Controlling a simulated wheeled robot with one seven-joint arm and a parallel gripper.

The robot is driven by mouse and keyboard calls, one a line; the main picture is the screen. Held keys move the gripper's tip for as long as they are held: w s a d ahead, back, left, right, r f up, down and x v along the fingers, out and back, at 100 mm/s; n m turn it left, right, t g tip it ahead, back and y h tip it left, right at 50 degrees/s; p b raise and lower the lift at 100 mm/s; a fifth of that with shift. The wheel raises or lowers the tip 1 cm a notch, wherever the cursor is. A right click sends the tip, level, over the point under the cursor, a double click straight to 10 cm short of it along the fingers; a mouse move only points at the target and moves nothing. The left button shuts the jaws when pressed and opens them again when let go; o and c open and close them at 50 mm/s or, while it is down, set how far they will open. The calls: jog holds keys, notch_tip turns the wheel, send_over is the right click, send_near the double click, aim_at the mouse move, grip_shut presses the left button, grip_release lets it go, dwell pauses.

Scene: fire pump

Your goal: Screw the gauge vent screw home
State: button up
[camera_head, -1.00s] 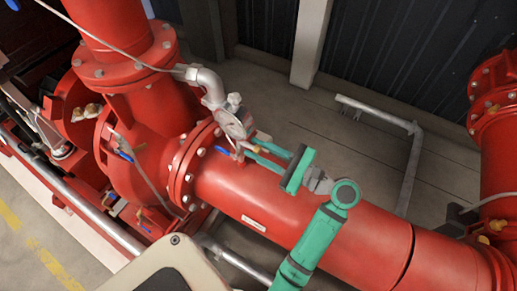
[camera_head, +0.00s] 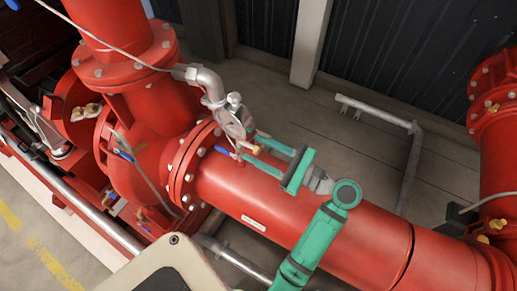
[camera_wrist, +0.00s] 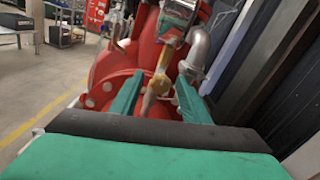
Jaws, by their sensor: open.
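A round silver gauge (camera_head: 236,124) stands on the fitting above the big red pipe. A small brass part (camera_head: 254,150), likely the gauge vent screw, sticks out by the gauge towards my gripper. My green gripper (camera_head: 252,146) is open, with one finger on each side of the brass part. In the wrist view my gripper (camera_wrist: 158,100) has a blurred brass part (camera_wrist: 159,78) between its fingers. Contact with the fingers and how far the screw is in cannot be told.
A blue lever (camera_head: 223,151) sits just left of the gauge, and a silver elbow pipe (camera_head: 207,82) rises behind it. The red pipe (camera_head: 260,205) runs below my gripper. A grey floor rail (camera_head: 410,165) stands beyond, with bare floor around it.

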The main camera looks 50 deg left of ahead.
jog(key=v, duration=1)
jog(key=shift+d, duration=0.35)
